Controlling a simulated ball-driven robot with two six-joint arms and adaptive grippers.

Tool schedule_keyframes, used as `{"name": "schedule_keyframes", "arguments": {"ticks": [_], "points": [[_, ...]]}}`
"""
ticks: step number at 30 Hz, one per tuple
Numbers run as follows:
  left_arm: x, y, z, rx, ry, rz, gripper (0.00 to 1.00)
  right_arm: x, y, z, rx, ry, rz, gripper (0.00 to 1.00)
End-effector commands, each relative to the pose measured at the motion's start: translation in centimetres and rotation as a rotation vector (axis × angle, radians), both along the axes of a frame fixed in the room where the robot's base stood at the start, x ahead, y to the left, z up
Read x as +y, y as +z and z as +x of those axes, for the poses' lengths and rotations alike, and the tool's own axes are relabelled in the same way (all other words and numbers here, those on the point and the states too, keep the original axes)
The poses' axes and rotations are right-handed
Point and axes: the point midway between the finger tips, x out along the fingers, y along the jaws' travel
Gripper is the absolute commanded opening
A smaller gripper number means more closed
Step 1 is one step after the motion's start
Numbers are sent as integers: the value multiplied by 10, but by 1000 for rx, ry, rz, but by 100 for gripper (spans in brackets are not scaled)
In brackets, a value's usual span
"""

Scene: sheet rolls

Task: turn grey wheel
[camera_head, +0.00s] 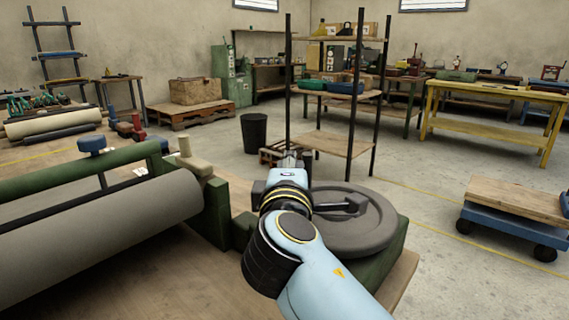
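The grey wheel (362,238) is a large flat disc with a raised rim, lying on a green base beside the roller machine, right of the middle. A dark bar ending in a block lies across its upper face. My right arm, light blue with dark joints, comes in from the bottom and covers the wheel's left part. My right gripper (288,160) is at the far end of that arm, near the wheel's far left edge. My own wrist hides most of it, so its fingers and any contact with the wheel cannot be made out. My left gripper is not in view.
A grey sheet roller (100,238) in a green frame (90,170) fills the left. A black-post shelf (335,143) and a black bin (254,133) stand behind the wheel. A blue cart (515,225) is at the right. Open floor lies between the wheel and the cart.

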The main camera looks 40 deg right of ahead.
Motion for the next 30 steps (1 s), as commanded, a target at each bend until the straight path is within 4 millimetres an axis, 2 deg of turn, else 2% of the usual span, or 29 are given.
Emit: {"name": "schedule_keyframes", "arguments": {"ticks": [3,12,20,30], "points": [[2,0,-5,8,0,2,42,0,0,-1,0,-1,0,0],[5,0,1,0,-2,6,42,-1,0,-1,-1,-1,-1,0],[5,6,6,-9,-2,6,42,-20,2,3,-1,-1,-4,0],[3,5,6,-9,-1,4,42,-20,0,3,-1,-2,1,0]]}}
